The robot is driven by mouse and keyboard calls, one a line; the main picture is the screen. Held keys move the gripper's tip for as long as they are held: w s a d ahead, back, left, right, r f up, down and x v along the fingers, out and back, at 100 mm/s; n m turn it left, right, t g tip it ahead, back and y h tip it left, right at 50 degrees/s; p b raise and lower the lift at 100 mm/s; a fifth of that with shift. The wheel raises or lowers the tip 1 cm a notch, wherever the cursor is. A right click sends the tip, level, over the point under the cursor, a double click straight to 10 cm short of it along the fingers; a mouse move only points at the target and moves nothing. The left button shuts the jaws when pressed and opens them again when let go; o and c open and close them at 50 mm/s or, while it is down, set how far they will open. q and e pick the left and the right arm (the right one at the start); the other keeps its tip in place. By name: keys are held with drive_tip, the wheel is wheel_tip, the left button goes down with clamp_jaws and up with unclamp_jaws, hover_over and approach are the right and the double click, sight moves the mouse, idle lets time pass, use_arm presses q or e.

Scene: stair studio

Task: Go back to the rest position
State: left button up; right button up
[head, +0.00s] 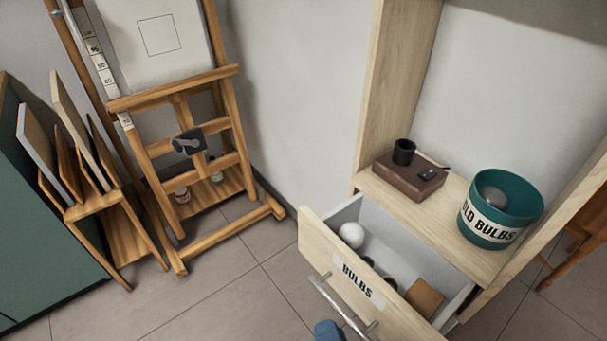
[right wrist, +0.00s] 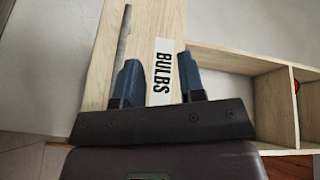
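My right gripper (right wrist: 160,80) is open, with its two blue fingers apart and nothing held between them. In the head view only a blue fingertip (head: 328,329) of it shows at the bottom edge, just in front of the drawer. The drawer front (head: 345,277) labelled BULBS stands pulled out, with a metal bar handle (head: 340,306). In the right wrist view the label (right wrist: 163,75) shows beyond the fingers, and the handle (right wrist: 121,45) lies left of it. The fingers appear clear of the handle. My left gripper is in neither view.
The open drawer holds a white bulb (head: 351,235) and a brown block (head: 424,298). Above it are a teal OLD BULBS bin (head: 498,208) and a brown box (head: 409,181) with a black cup. A wooden easel (head: 190,170) stands left. Floor between is clear.

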drive_tip(key=s+d+f+n+g+y, duration=0.1)
drive_tip(key=s+d+f+n+g, duration=0.35)
drive_tip(key=s+g, duration=0.2)
drive_tip(key=s+d+f+n+g, duration=0.3)
drive_tip(key=s+d+n+g, duration=0.2)
drive_tip(key=s+n, duration=0.15)
drive_tip(key=s+d+r+g+h, duration=0.1)
drive_tip(key=s+d+g+h, duration=0.6)
drive_tip(key=s+d, duration=0.7)
use_arm(q)
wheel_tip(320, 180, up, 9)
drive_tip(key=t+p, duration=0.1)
drive_tip(key=p, duration=1)
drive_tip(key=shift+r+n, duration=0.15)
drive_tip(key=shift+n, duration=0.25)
use_arm(e)
drive_tip(key=w+r+t+y, duration=0.1)
drive_tip(key=w+r+t, duration=0.2)
drive_tip(key=w+t, duration=0.3)
drive_tip(key=w+r+n+t+y, duration=0.1)
drive_tip(key=w+r+t, duration=0.3)
drive_tip(key=w, duration=0.5)
drive_tip(key=shift+a+t, duration=0.4)
drive_tip(key=shift+t, duration=0.55)
